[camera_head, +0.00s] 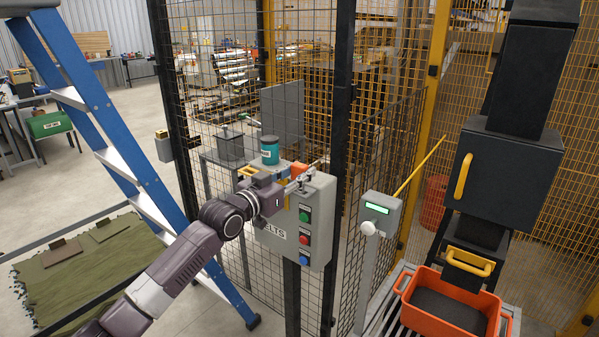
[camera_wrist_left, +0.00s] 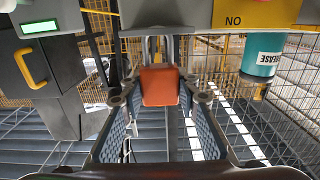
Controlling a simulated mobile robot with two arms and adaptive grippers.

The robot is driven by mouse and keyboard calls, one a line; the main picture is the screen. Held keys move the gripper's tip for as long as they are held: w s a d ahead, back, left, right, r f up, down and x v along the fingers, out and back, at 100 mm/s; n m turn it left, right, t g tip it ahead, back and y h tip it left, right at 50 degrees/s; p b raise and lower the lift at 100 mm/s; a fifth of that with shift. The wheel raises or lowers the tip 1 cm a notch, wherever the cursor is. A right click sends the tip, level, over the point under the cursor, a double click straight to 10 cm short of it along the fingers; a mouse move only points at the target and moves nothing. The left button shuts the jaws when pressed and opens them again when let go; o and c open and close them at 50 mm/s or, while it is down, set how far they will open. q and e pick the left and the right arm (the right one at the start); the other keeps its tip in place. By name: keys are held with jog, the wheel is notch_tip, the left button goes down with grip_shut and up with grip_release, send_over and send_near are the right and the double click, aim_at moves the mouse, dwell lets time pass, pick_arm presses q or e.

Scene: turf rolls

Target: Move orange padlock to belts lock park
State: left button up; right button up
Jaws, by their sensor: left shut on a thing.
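The orange padlock (camera_head: 299,169) is between the fingers of my left gripper (camera_head: 303,183), at the top of the grey belts control box (camera_head: 318,235). In the wrist view the padlock (camera_wrist_left: 160,85) sits between the two fingertips (camera_wrist_left: 160,95), its metal shackle pointing up toward a grey edge (camera_wrist_left: 160,17). I cannot tell whether the shackle is hooked on anything there. The box has green, red and blue buttons and a label, partly hidden by my arm, ending in "LTS". The belts lock park cannot be made out clearly. My right gripper is not in view.
A teal grease can (camera_head: 270,150) stands just behind my gripper, and shows in the wrist view (camera_wrist_left: 263,55). A blue ladder (camera_head: 110,130) is at left. A post with a green display (camera_head: 377,208) and an orange crate (camera_head: 493,318) are at right.

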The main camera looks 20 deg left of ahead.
pick_arm(q)
jog(key=shift+f+b, duration=1.1)
jog(key=shift+f, duration=0.5)
jog(key=o, duration=1.3)
jog(key=shift+s, duration=0.1)
jog(key=v, duration=1.2)
jog(key=shift+r, duration=0.1)
